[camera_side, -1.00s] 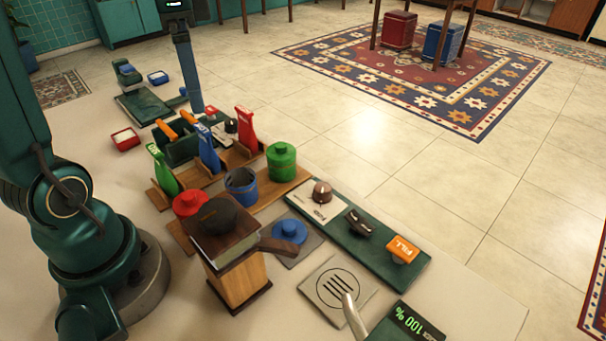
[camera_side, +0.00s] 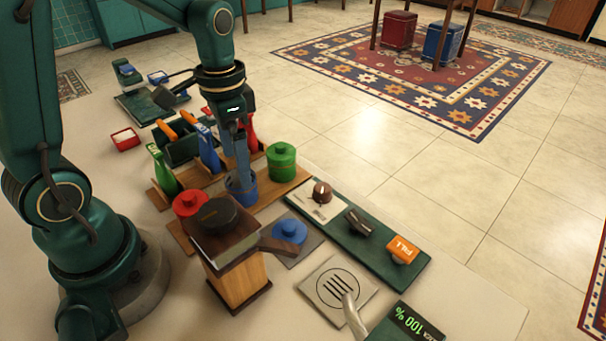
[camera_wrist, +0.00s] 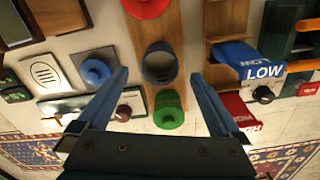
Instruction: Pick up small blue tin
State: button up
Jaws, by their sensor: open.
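The small blue tin (camera_side: 241,201) stands upright and lidless on a wooden board, between the red tin (camera_side: 190,203) and the green tin (camera_side: 281,163). My gripper (camera_side: 240,174) points down over it, its fingers hiding part of its rim in the side view. In the wrist view, the open blue tin (camera_wrist: 160,64) lies between the fingertips of my gripper (camera_wrist: 159,74), with a gap on both sides. The jaws are open and empty. Whether the fingertips are level with the rim is hard to tell.
A blue lid (camera_side: 290,231) lies on a grey pad to the right. A wooden box with a dark top (camera_side: 225,240) stands close in front. A dark green tray (camera_side: 375,240) is to the right.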

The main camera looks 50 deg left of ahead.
jog(key=shift+f, duration=3)
jog(key=c, duration=1.4)
